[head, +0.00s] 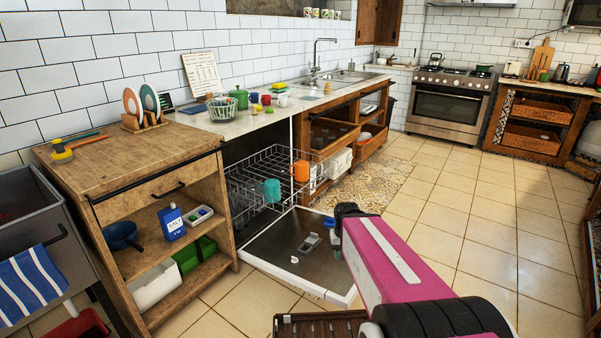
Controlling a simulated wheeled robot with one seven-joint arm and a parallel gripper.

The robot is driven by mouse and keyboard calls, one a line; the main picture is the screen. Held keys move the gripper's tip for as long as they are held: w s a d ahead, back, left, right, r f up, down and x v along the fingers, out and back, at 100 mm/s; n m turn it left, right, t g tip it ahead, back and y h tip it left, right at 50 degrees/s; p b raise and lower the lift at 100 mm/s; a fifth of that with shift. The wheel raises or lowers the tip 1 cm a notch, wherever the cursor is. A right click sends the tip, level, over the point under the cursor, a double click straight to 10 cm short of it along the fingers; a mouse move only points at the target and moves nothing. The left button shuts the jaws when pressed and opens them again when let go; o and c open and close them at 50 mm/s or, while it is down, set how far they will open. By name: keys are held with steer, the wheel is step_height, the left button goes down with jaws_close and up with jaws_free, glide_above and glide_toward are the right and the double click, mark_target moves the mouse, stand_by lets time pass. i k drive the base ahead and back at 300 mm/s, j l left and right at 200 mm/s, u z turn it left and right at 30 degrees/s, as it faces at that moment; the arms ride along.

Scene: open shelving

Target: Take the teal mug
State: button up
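The teal mug (272,190) sits in the pulled-out wire rack (245,196) of the open dishwasher, toward the rack's right part. An orange mug (301,171) is to its right and slightly farther back, at the rack's right side. My pink arm reaches in from the lower right, its dark joint over the right edge of the dishwasher door. My gripper cannot be made out; the arm beyond that joint is hidden or out of sight.
The dishwasher door (283,256) lies open low over the floor. A wooden cabinet (135,160) with open shelves stands directly left. A slatted brown thing (318,326) is at the bottom edge. The tiled floor (470,225) to the right is clear.

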mark_target(272, 186)
steer(key=j+u, duration=0.1)
steer(key=j, duration=0.75)
steer(key=i+j+u, duration=0.15)
steer(key=j, duration=0.75)
steer(key=k, duration=0.05)
